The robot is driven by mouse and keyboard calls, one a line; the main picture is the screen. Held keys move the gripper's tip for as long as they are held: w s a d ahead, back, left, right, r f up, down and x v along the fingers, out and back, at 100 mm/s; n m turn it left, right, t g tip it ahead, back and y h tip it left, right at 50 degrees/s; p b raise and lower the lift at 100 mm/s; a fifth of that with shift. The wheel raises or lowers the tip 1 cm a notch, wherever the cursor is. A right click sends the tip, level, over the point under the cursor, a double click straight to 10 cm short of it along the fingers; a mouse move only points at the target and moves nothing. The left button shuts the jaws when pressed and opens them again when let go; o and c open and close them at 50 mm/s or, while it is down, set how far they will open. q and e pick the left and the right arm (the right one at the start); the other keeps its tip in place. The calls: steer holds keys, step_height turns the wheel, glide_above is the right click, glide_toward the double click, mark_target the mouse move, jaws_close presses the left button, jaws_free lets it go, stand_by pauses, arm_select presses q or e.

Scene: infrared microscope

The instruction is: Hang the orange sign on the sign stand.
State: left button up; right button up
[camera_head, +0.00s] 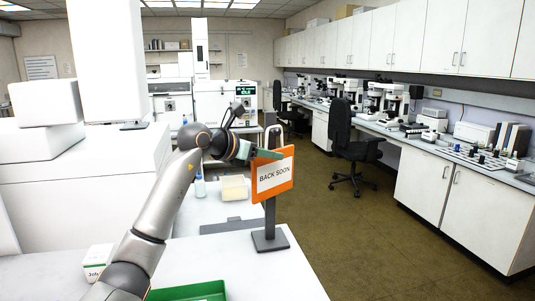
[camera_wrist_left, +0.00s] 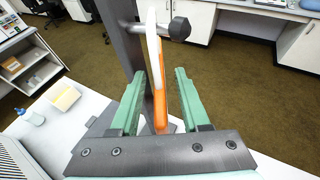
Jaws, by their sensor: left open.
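The orange sign (camera_head: 273,176) reads "BACK SOON" and has a white loop at its top. It is upright in front of the post of the dark grey sign stand (camera_head: 270,240). In the left wrist view the sign (camera_wrist_left: 161,85) is seen edge-on, and its white loop crosses the peg of the stand (camera_wrist_left: 180,28) between the post and the round knob. My left gripper (camera_head: 263,153) has its green fingers on either side of the sign; they are open, with gaps showing in the wrist view (camera_wrist_left: 159,74). My right gripper is not in view.
The stand is on a white table (camera_head: 240,268) near its right edge. A green tray (camera_head: 190,292), a small white box (camera_head: 98,262), a pale yellow container (camera_head: 233,188) and a bottle (camera_head: 199,186) are nearby. The floor to the right is clear up to a black chair (camera_head: 341,130).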

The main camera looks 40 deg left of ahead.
arm_select(q)
steer(key=shift+a, duration=0.1)
steer(key=b+v, duration=0.2)
steer(key=v, duration=1)
steer(key=shift+s+b, duration=0.3)
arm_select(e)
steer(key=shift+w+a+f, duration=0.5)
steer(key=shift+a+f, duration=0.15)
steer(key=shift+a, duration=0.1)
arm_select(q)
steer(key=shift+r, duration=0.1)
